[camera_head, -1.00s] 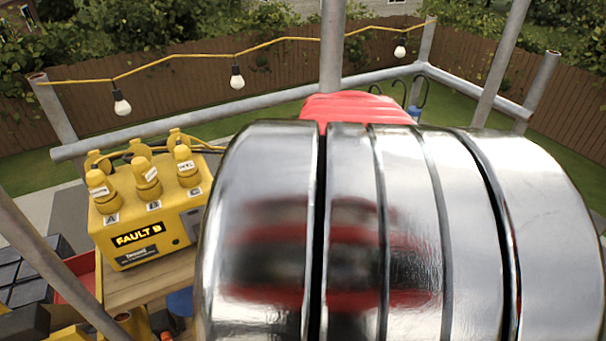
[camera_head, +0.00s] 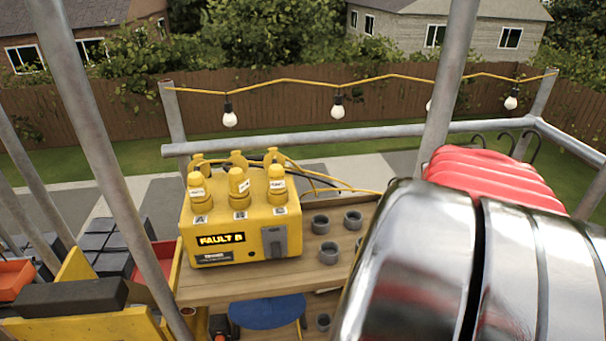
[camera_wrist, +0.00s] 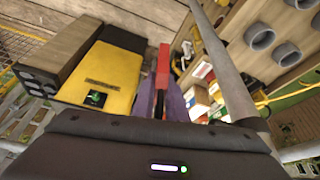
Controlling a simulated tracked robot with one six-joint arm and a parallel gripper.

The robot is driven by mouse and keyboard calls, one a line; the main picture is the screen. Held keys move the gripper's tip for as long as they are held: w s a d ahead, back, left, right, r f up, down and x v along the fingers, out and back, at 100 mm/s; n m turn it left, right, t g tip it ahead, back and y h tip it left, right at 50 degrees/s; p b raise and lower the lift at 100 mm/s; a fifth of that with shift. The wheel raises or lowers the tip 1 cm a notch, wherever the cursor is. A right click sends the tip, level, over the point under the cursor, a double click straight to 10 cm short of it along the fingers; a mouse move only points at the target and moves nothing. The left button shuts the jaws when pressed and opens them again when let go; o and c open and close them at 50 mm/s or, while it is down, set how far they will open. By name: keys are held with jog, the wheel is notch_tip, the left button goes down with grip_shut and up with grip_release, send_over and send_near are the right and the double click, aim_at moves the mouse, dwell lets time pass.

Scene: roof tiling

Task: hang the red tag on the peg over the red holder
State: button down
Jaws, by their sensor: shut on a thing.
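My gripper (camera_wrist: 160,92) shows in the wrist view as two purple fingers, shut on a thin upright red piece that looks like the red tag (camera_wrist: 163,62), seen nearly edge-on. In the head view my own shiny arm fills the right side, and neither gripper nor tag shows there. Dark curved hooks (camera_head: 507,138) stick up behind my arm at the right. I cannot tell whether the peg is among them. I cannot make out a red holder in either view.
A yellow fault box (camera_head: 235,225) stands on a wooden bench (camera_head: 215,292) beside several grey cups (camera_head: 320,224). Scaffold poles (camera_head: 100,150) rise at the left, near a red bin (camera_head: 165,262). A blue stool (camera_head: 268,312) is below. A bulb string (camera_head: 338,108) hangs behind.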

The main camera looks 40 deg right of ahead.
jog(key=w+d+f, duration=0.2)
jog(key=w+d, duration=0.2)
jog(key=w, duration=0.4)
jog(key=shift+w+d, duration=0.15)
jog(key=shift+w, duration=0.1)
dwell(1.4)
dwell(0.6)
jog(key=c, duration=1.7)
grip_release()
jog(key=v, duration=1.3)
jog(key=shift+r, duration=0.3)
